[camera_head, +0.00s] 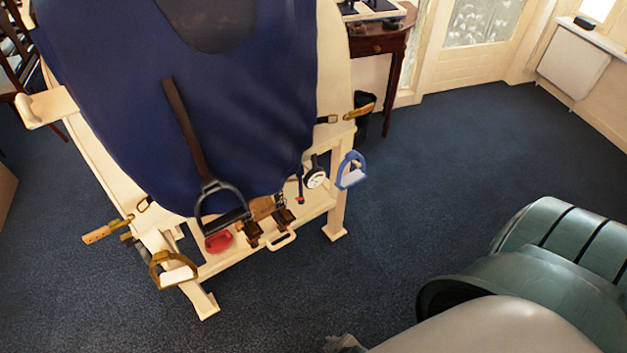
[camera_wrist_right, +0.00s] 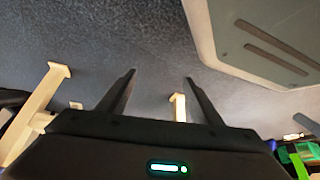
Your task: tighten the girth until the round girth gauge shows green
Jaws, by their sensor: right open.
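The round girth gauge (camera_head: 316,178) hangs at the right side of the saddle stand, with a white face and dark rim. Its reading is too small to tell. Brown straps with dark buckles (camera_head: 268,222) hang below the blue saddle cover (camera_head: 190,90), beside a cream handle (camera_head: 282,241); I cannot tell which strap is the girth. My right gripper (camera_wrist_right: 159,77) is open and empty in the right wrist view, over the carpet and apart from the stand. My left gripper is not in view.
A black stirrup (camera_head: 222,207), a blue stirrup (camera_head: 351,172) and a brass stirrup (camera_head: 173,271) hang around the cream stand (camera_head: 338,215). A red object (camera_head: 218,242) sits low beside the straps. A dark wooden table (camera_head: 380,42) stands behind.

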